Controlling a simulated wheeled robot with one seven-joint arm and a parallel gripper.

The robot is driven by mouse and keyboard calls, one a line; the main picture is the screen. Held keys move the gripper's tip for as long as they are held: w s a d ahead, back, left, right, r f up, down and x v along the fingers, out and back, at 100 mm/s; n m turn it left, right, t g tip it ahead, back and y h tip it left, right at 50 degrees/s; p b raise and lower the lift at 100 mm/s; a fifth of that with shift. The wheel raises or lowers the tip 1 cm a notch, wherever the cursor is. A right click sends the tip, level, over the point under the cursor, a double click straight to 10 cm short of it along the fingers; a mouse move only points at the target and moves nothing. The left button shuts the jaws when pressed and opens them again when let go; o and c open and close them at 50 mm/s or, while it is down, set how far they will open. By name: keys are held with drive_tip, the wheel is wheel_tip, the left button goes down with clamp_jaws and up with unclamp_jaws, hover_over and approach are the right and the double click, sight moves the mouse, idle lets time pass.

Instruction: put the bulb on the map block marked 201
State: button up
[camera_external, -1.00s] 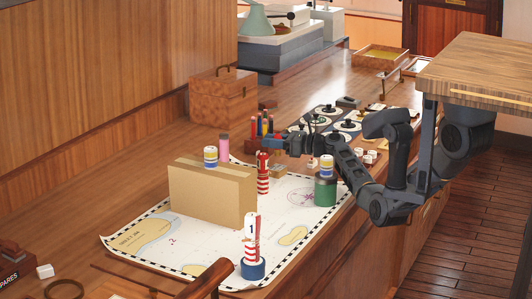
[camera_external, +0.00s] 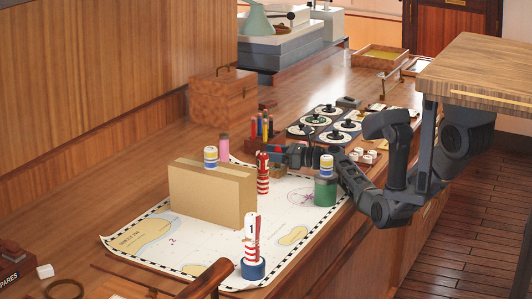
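The map (camera_external: 205,252) lies on the wooden desk with several items on it. A red-and-white striped piece with a dark mark on top (camera_external: 263,173) stands near its middle. A similar piece marked 1 (camera_external: 251,228) stands in front, with a blue roll (camera_external: 252,270) at its foot. I cannot make out a 201 on any piece, nor pick out the bulb for certain. My gripper (camera_external: 277,154) is low, just right of the middle striped piece and behind the green cylinder. Its fingertips are small and dark; whether they are open or hold anything is unclear.
A green cylinder (camera_external: 325,192) carries another can (camera_external: 326,165) close to my arm. The map's front right is fairly clear.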

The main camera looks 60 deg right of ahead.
drive_tip(key=shift+r, duration=0.1)
drive_tip(key=shift+s, duration=0.15)
drive_tip(key=v, duration=1.1)
drive_tip(key=shift+s+d, duration=0.1)
drive_tip(key=shift+s, duration=0.25)
